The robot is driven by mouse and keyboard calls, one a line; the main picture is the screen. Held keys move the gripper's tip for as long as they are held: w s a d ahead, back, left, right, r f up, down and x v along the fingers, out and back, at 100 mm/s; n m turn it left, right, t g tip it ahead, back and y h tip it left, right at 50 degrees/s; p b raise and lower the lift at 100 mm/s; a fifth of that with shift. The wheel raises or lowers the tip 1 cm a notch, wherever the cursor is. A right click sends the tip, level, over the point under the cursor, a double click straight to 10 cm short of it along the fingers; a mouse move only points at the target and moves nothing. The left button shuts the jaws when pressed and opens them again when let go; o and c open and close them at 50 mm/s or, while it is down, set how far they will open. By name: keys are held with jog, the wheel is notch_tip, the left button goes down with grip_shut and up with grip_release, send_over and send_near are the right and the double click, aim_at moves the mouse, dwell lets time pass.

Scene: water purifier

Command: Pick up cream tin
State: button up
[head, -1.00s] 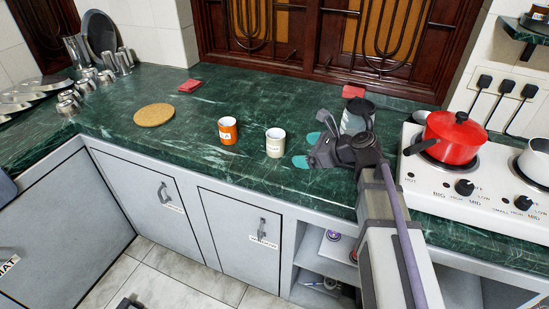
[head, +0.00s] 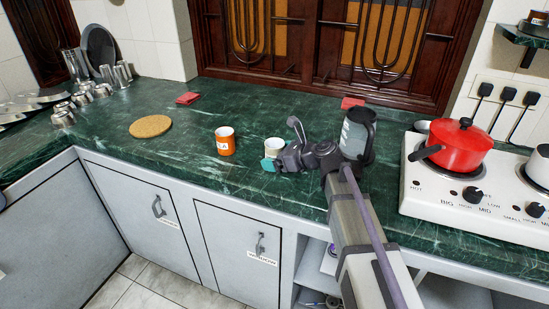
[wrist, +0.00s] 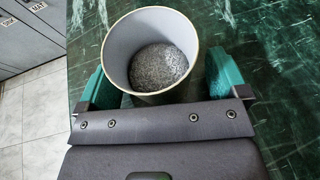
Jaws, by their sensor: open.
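The cream tin (head: 274,145) stands upright on the green marble counter, right of an orange tin. My gripper (head: 272,163) is at the tin's near side and partly hides it in the head view. In the wrist view, the open-topped cream tin (wrist: 117,62) sits between the teal fingers of my gripper (wrist: 158,65). Grey, grainy content shows inside it. The fingers are open, one on each side of the tin. A gap shows at the right finger; whether the left finger touches cannot be told.
The orange tin (head: 225,142) stands close on the left. A dark-handled jug (head: 357,137) is behind my arm on the right. A red pot (head: 458,147) sits on the white stove (head: 425,195). A round cork mat (head: 150,126) lies left, with clear counter around it.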

aim_at(277, 144)
jog(key=shift+a, duration=0.1)
jog(key=shift+c, duration=0.4)
jog(key=c, duration=0.9)
notch_tip(277, 144, up, 10)
jog(key=p, duration=1)
jog(key=shift+r+p, duration=0.15)
jog(key=shift+p, duration=0.15)
jog(key=shift+f, duration=0.2)
